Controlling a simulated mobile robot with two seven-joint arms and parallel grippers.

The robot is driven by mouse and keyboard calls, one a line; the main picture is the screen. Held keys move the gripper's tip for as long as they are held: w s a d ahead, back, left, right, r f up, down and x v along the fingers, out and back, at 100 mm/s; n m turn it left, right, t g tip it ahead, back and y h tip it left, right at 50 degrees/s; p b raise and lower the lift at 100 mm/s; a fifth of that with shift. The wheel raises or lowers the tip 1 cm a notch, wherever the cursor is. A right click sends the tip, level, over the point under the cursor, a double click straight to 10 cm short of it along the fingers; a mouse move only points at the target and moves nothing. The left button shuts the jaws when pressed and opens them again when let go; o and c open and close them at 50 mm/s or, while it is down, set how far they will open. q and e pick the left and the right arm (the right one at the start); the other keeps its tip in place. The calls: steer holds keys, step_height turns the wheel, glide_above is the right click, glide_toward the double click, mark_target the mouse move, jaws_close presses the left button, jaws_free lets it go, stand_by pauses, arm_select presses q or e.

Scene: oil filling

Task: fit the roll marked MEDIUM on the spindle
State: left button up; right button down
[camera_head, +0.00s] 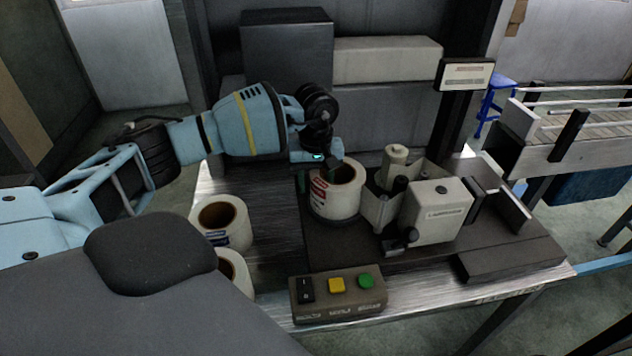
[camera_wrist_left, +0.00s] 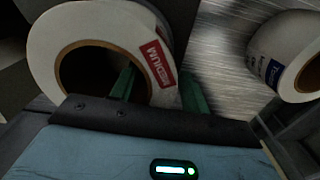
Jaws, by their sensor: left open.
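The roll marked MEDIUM, white with a red label and a brown core (camera_head: 337,203), stands upright on the dark labelling machine's base. Its red MEDIUM label shows in the left wrist view, on the roll's near side (camera_wrist_left: 160,65). My left gripper (camera_head: 334,170) is open at the roll's upper rim. In the left wrist view, one green finger is inside the core and the other is outside the roll wall, so the fingers (camera_wrist_left: 160,90) straddle the wall. I cannot make out the spindle; whether it is inside the core is hidden. My right gripper is not in view.
Two more white rolls stand at the left of the metal bench, one with a blue label (camera_head: 221,222), the other partly hidden (camera_head: 236,270). The labeller head (camera_head: 436,212) and a pale roller (camera_head: 396,160) stand right of the MEDIUM roll. A button box (camera_head: 338,295) is in front.

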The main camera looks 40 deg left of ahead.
arm_select(q)
step_height(320, 180, up, 8)
steer(key=shift+f, duration=0.2)
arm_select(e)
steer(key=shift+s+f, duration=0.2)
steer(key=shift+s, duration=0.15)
arm_select(q)
steer(key=shift+f, duration=0.1)
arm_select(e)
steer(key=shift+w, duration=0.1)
